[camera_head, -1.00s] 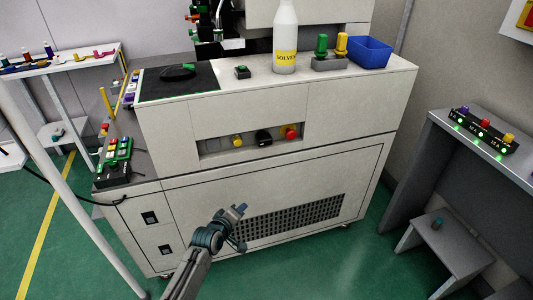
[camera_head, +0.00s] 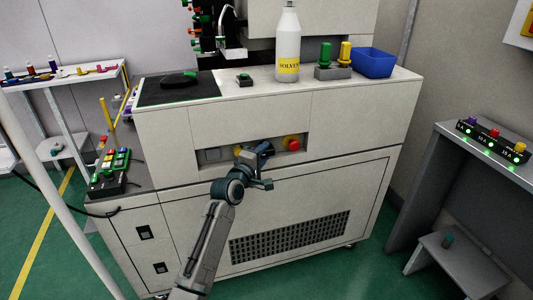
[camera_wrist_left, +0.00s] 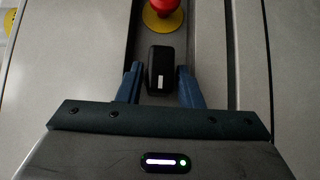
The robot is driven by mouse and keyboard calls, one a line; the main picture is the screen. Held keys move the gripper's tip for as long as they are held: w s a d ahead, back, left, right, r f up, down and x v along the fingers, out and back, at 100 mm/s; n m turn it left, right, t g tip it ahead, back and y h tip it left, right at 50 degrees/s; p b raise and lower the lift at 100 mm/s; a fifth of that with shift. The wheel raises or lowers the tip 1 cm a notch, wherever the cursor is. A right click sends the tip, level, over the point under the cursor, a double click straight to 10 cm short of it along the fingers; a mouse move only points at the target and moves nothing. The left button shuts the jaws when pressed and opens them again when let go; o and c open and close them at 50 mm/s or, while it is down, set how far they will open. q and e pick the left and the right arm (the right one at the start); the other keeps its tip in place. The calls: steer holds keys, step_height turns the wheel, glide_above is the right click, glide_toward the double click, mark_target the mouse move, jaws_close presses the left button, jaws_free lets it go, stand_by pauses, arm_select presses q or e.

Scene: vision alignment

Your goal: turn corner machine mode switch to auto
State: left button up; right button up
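The mode switch, a black knob (camera_wrist_left: 161,66) with a white mark, sits in the recessed panel of the corner machine (camera_head: 350,115). In the left wrist view the knob lies between my left gripper's (camera_wrist_left: 162,84) two blue fingers. The fingers are apart, with a narrow gap on each side of the knob. The white mark is on the knob's end nearer the gripper. In the head view my left gripper (camera_head: 262,153) is in front of the panel and hides the knob. My right gripper is not in view.
A red button (camera_head: 291,143) on a yellow base is beside the knob, also in the left wrist view (camera_wrist_left: 163,8). On top of the machine stand a solvent bottle (camera_head: 288,45), a blue bin (camera_head: 372,63) and a green-and-yellow fixture (camera_head: 333,72). A button box (camera_head: 115,172) is at left.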

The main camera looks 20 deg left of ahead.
arm_select(q)
steer(key=shift+w+d, duration=0.2)
steer(key=shift+w, duration=0.85)
steer(key=c, duration=0.7)
